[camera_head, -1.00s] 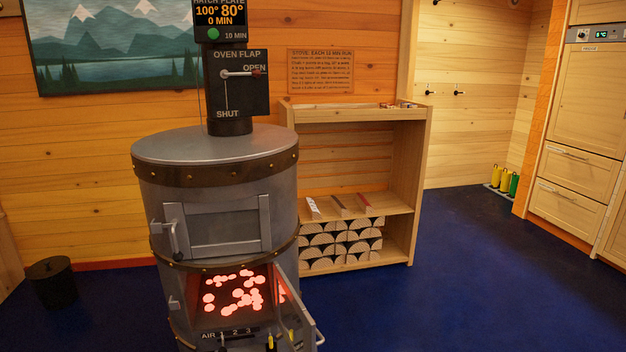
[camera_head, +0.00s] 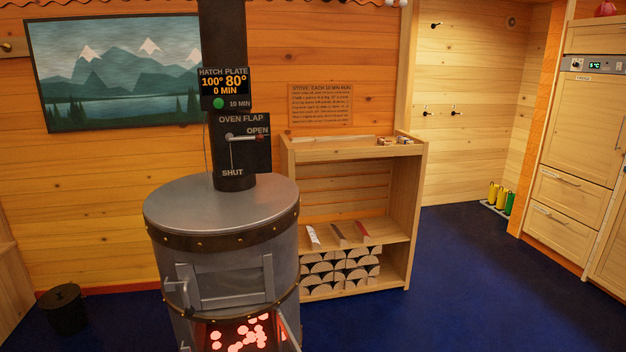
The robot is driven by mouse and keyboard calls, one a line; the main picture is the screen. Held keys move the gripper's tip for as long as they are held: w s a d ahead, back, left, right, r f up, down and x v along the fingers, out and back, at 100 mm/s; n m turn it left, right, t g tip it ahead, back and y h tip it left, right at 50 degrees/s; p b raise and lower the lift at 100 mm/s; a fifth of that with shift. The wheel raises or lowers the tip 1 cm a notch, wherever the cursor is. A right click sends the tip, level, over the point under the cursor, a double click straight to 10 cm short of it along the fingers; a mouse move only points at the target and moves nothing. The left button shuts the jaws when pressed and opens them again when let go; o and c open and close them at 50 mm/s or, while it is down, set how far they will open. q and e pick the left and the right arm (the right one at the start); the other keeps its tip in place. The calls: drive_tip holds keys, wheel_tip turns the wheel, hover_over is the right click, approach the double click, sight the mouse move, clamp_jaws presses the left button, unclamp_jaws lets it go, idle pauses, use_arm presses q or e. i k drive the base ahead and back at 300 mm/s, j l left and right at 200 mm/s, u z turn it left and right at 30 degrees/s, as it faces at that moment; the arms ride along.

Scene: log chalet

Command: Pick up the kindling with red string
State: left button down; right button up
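Three small slanted pieces lie side by side on the middle shelf of the wooden rack (camera_head: 418,215). The left one is whitish (camera_head: 313,236), the middle one dark brown (camera_head: 338,233), and the right one reddish (camera_head: 362,231). They may be kindling bundles, but they are too small to make out any string. Neither of my grippers is in view.
The grey stove (camera_head: 222,207) stands left of the rack, its lower fire door open on glowing embers (camera_head: 240,333). Split logs (camera_head: 340,270) fill the rack's bottom. Small items (camera_head: 398,140) lie on its top. Blue floor (camera_head: 460,285) to the right is clear. A dark bucket (camera_head: 65,308) stands left.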

sight(381, 142)
drive_tip(key=u, duration=0.3)
drive_tip(key=i+l+u, duration=0.15)
drive_tip(key=l+u, duration=0.2)
drive_tip(key=i+l+u, duration=0.1)
drive_tip(key=l+u, duration=0.25)
drive_tip(key=l, duration=0.15)
drive_tip(key=l+u, duration=0.35)
drive_tip(key=i+l, duration=0.05)
drive_tip(key=l, duration=0.05)
